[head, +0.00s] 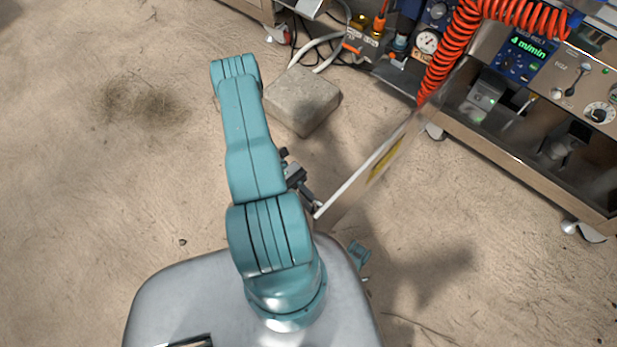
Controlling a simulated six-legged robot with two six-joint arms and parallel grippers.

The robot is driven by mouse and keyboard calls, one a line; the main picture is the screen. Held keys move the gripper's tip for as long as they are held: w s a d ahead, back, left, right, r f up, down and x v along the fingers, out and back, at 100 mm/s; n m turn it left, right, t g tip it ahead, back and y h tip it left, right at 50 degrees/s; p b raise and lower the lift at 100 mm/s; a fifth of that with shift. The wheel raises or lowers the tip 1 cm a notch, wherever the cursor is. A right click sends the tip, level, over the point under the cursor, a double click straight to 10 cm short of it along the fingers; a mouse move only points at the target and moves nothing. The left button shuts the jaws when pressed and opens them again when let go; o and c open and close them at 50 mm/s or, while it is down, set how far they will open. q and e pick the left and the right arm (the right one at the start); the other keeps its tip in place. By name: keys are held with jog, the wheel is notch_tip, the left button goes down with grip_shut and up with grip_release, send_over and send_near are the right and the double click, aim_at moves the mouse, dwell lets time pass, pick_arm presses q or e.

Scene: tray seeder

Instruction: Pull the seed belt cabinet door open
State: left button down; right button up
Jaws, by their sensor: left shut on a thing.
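The cabinet door (362,177) is a thin, see-through panel with a pale edge and a yellow label (384,160). It stands swung out from the seed belt cabinet (520,150), reaching from near the machine's left end toward my base. My left gripper (311,202) is at the door's free end, shut on the door there, probably on its handle. My arm and the small size hide the exact grip. The cabinet's front is open, with dark parts inside. My right gripper is not in view.
A grey stone block (302,99) lies on the floor beyond my left arm. An orange coiled hose (452,50) hangs by a pressure gauge (427,41) above the door's far end. A control panel with a green display (528,46) is at upper right. The sandy floor at left is clear.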

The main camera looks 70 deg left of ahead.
pick_arm(q)
jog(key=shift+w+a, duration=0.15)
jog(key=shift+a, duration=0.1)
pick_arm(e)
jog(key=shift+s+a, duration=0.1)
pick_arm(q)
jog(key=c, duration=1.2)
grip_release()
jog(key=shift+o, duration=0.2)
jog(key=shift+d, duration=0.1)
jog(key=b+v, duration=0.6)
jog(key=v, duration=1)
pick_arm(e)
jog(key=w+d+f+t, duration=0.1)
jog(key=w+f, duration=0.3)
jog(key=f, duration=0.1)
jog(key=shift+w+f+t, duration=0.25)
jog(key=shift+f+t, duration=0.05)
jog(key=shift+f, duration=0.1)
